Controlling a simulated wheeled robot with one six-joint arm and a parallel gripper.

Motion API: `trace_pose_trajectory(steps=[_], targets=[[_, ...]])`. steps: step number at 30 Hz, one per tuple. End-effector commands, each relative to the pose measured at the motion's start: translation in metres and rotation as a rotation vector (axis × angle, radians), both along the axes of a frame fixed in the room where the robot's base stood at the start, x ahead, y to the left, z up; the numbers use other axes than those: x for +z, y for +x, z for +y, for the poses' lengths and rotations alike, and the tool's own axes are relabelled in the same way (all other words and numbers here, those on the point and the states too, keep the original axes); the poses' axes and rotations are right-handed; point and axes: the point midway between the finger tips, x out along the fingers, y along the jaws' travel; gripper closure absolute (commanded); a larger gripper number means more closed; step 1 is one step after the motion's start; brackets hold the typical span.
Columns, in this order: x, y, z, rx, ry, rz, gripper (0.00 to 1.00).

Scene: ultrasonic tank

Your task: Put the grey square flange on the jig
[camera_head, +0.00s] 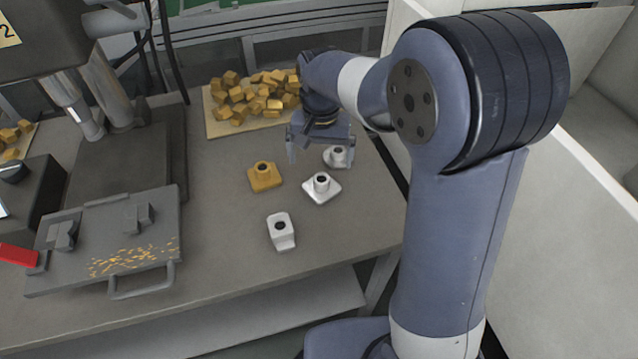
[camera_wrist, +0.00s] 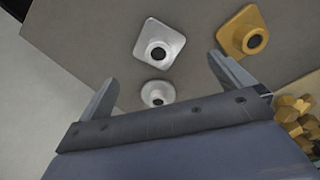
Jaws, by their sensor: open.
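The grey square flange (camera_head: 321,187) stands upright on the bench, a square base with a short hollow neck. It also shows in the wrist view (camera_wrist: 160,43), just beyond my fingertips. My gripper (camera_head: 320,156) is open and empty, above the bench behind the flange; in the wrist view its fingers (camera_wrist: 162,72) are spread apart. A round grey flange (camera_wrist: 157,93) shows between the fingers, and it stands behind the square one in the head view (camera_head: 338,157). What seems to be the jig is a grey plate (camera_head: 110,225) with two raised blocks, a handle and yellow shavings, at the left.
A brass square flange (camera_head: 264,177) stands left of the grey one. A pale grey block-like part with a hole (camera_head: 281,231) is nearer the front. A tray (camera_head: 222,130) of brass pieces lies behind. A machine column (camera_head: 104,88) rises behind the jig. The bench's front middle is clear.

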Motion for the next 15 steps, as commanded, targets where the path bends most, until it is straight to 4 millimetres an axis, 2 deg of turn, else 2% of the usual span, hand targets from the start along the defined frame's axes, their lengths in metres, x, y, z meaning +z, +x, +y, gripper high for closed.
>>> trace_pose_trajectory(steps=[3, 11, 15], targets=[[-0.021, -0.001, -0.001, 0.002, -0.003, 0.004, 0.0], [-0.044, -0.001, -0.001, 0.004, -0.004, 0.002, 0.0], [-0.064, -0.002, -0.003, 0.004, -0.004, 0.006, 0.0]])
